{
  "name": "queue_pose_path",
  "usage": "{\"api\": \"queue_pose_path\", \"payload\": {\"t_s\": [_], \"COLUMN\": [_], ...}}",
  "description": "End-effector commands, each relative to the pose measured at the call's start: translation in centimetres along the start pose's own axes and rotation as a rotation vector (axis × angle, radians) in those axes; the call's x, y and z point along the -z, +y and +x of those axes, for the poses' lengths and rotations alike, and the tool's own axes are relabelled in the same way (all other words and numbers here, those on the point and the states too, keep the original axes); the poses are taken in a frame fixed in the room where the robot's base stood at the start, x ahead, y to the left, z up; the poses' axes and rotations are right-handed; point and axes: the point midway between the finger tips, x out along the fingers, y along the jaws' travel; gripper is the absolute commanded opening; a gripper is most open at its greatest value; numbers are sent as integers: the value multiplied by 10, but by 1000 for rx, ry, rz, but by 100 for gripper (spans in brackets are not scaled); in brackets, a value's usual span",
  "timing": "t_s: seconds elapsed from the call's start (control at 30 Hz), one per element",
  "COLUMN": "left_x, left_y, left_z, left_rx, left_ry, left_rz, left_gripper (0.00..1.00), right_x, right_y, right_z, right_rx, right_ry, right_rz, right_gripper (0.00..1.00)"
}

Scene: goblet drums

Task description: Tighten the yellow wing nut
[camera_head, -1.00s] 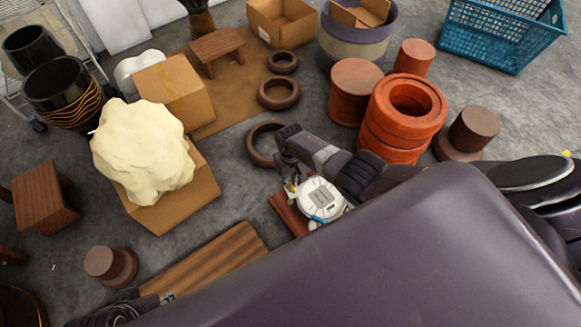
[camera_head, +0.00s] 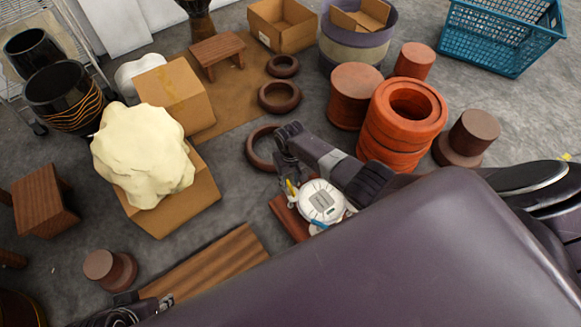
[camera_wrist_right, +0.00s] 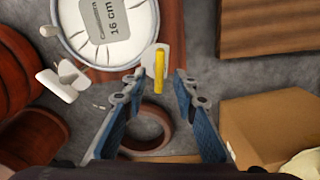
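A small goblet drum with a white head (camera_head: 322,203) and a label reading 16 cm lies at the front centre in the head view; its head also shows at the top left of the right wrist view (camera_wrist_right: 95,32). The yellow wing nut (camera_wrist_right: 160,70) stands at the drum's rim. My right gripper (camera_wrist_right: 156,84) is open, with its blue-padded fingers on either side of the yellow wing nut and a gap on each side. A white wing nut (camera_wrist_right: 64,80) sits left of the fingers. My left gripper (camera_head: 160,300) is low at the left, partly hidden; its fingers are unclear.
The drum rests on a reddish-brown wooden stand (camera_head: 288,216). A brown ring (camera_head: 262,148) lies behind my right gripper. Orange stacked rings (camera_head: 402,120) stand to the right. A cardboard box (camera_head: 178,205) bearing a cream lump stands left. A wooden board (camera_head: 218,262) lies in front.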

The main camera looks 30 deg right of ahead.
Motion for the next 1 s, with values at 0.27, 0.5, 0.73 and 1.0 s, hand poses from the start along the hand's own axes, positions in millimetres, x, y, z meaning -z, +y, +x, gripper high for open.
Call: {"api": "queue_pose_path", "payload": {"t_s": [0.27,0.5,0.73,1.0], "left_x": [-1,-1,-1,-1], "left_y": [0,0,0,0], "left_z": [0,0,0,0], "left_rx": [1,1,1,1], "left_ry": [-1,-2,-2,-2], "left_rz": [0,0,0,0], "left_gripper": [27,27,27,27], "right_x": [0,0,0,-1], "right_y": [1,1,0,0], "right_z": [-34,-68,-92,-96], "right_rx": [-1,-1,-1,-1], "right_ry": [3,2,1,-1], "right_rz": [0,0,-1,0], "right_gripper": [27,27,27,27]}}
